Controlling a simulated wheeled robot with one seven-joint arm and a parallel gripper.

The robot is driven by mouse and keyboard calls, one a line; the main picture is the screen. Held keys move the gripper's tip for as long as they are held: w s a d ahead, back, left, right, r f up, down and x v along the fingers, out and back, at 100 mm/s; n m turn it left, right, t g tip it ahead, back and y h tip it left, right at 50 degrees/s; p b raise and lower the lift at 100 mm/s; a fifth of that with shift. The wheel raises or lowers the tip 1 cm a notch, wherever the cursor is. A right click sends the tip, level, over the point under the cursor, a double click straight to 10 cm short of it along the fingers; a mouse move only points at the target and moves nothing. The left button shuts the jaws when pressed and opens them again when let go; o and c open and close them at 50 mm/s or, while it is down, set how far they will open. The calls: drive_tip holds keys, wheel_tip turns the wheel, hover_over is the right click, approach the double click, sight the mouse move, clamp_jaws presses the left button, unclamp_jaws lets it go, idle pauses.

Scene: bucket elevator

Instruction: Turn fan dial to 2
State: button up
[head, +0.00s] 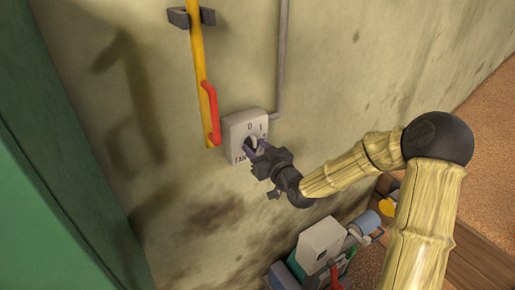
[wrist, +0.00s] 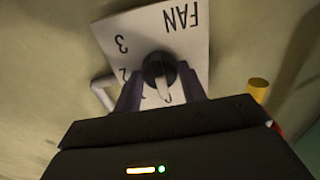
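The fan dial (wrist: 158,70) is a round black knob with a white pointer on a pale square plate (head: 233,128) on the wall. The plate reads FAN, with 0 and 1 along its top in the head view. In the wrist view the plate is upside down, with 3 and a partly covered 2 at left. The pointer points toward the plate's top edge; its exact number is hidden. My gripper (head: 255,152) is at the plate, also in the wrist view (wrist: 160,86). Its open fingers stand on either side of the knob; contact cannot be told.
A yellow pole (head: 198,60) with a red handle (head: 210,112) stands just left of the plate. A grey pipe (head: 281,55) runs up from the plate's right side. Machinery (head: 320,240) sits below. Bare wall lies to the right.

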drive_tip(key=shift+m, duration=0.3)
drive_tip(key=m+b, duration=0.1)
drive_tip(key=m, duration=0.7)
drive_tip(key=shift+d+m, duration=0.1)
drive_tip(key=shift+m, duration=0.2)
drive_tip(key=m, duration=0.4)
drive_tip(key=shift+m, duration=2.3)
drive_tip(key=o, duration=1)
drive_tip(key=shift+c, duration=0.2)
